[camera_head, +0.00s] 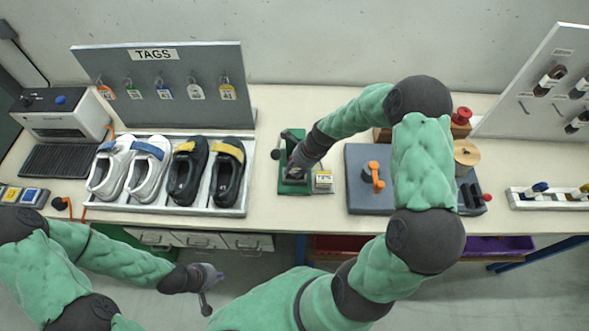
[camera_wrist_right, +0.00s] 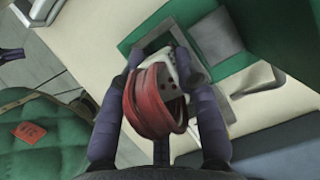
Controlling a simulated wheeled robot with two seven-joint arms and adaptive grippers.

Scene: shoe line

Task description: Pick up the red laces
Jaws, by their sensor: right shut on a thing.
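The red laces (camera_wrist_right: 148,105) form a bundled coil between the fingers of my right gripper (camera_wrist_right: 160,72) in the right wrist view. My right gripper is shut on them, and a pale piece with dark dots shows beside the coil. In the head view, my right gripper (camera_head: 297,170) is over the green fixture (camera_head: 284,186) at the middle of the bench, and the laces are hidden there. I cannot tell whether they touch the fixture. My left gripper (camera_head: 206,284) hangs in front of the bench, away from the laces; its opening is unclear.
A tray (camera_head: 160,207) with white and black shoes stands left of the fixture. A tags board (camera_head: 150,92) is behind it.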

